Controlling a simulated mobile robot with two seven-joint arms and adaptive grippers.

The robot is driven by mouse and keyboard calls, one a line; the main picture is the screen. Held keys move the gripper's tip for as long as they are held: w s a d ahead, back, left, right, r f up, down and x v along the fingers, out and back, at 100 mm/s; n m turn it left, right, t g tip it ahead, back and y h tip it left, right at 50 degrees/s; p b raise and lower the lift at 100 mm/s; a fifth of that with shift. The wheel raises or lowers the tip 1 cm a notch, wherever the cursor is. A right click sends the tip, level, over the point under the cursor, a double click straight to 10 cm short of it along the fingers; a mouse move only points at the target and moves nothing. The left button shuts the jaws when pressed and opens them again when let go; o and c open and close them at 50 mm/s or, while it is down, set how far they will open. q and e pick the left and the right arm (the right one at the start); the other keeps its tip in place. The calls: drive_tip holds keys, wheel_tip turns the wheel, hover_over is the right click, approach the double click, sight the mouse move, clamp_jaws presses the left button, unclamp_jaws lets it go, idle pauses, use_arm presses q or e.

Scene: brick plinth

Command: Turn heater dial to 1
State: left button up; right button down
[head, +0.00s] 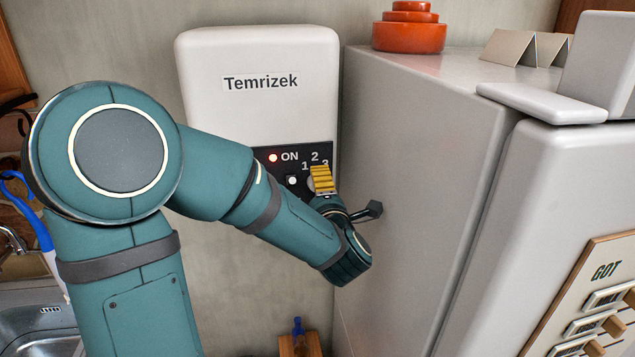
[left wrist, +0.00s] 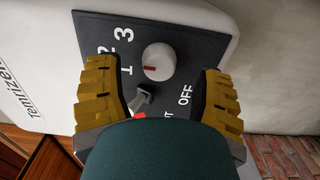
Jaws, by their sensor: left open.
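The heater (head: 258,120) is a white box labelled Temrizek, with a black control panel (head: 270,178) low on its front. In the left wrist view the heater dial (left wrist: 160,55) is a round white knob. Its red mark is on the side facing the printed 1; the 2 and 3 lie further round. A small grey toggle switch (left wrist: 145,96) sits beside the dial. My left gripper (head: 322,180), with yellow ridged fingers, is open at the panel. In the left wrist view its fingers stand apart on both sides of the dial and switch.
A red light (head: 273,157) glows beside ON. Orange stacked dishes (head: 409,32) sit on top. A sink (head: 40,330) is at lower left.

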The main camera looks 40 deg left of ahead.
use_arm(q)
drive_tip(key=shift+x, duration=0.85)
use_arm(e)
drive_tip(key=shift+r, duration=0.2)
use_arm(q)
clamp_jaws()
drive_tip(key=shift+n+b, duration=4.6)
drive_tip(key=shift+b, duration=4.35)
use_arm(e)
wheel_tip(320, 180, down, 19)
drive_tip(key=s, duration=0.1)
drive_tip(key=shift+a, duration=0.25)
use_arm(q)
drive_tip(key=shift+r, duration=0.1)
use_arm(e)
drive_tip(key=shift+s, duration=0.1)
